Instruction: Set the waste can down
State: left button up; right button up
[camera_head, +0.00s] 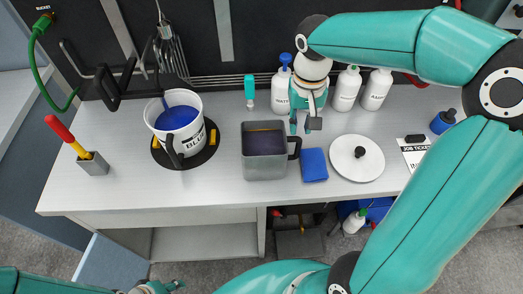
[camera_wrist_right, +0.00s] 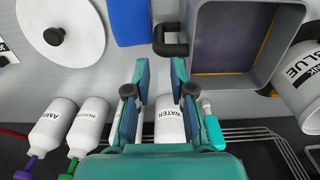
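The waste can, which I take to be the grey square can (camera_head: 264,165), stands upright on the bench with dark liquid in it. Its black handle (camera_head: 296,147) points right. In the right wrist view the can (camera_wrist_right: 228,82) is at upper right and its handle (camera_wrist_right: 171,42) lies just ahead of my fingertips. My right gripper (camera_head: 301,125) points down behind the handle, open and empty; its two fingers (camera_wrist_right: 160,68) are apart and clear of the handle. My left gripper (camera_head: 162,287) shows only partly at the bottom edge, and its fingers are unclear.
A white ink bucket (camera_head: 160,120) with blue ink stands left on a dark round base. A blue pad (camera_head: 314,165) and a white disc (camera_head: 357,170) with a black knob lie right of the can. White bottles (camera_head: 347,90) line the back. Clear bench lies in front of the can.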

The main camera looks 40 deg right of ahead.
aim_at(298, 142)
jog(key=shift+s+a+f+p, duration=0.1)
jog(key=shift+s+f+p, duration=0.1)
jog(key=shift+f, duration=1.45)
jog(key=shift+s+a+f+p, duration=0.1)
jog(key=shift+f+p, duration=0.1)
jog(key=shift+f, duration=1.4)
grip_shut()
jog(key=shift+w+r, duration=0.1)
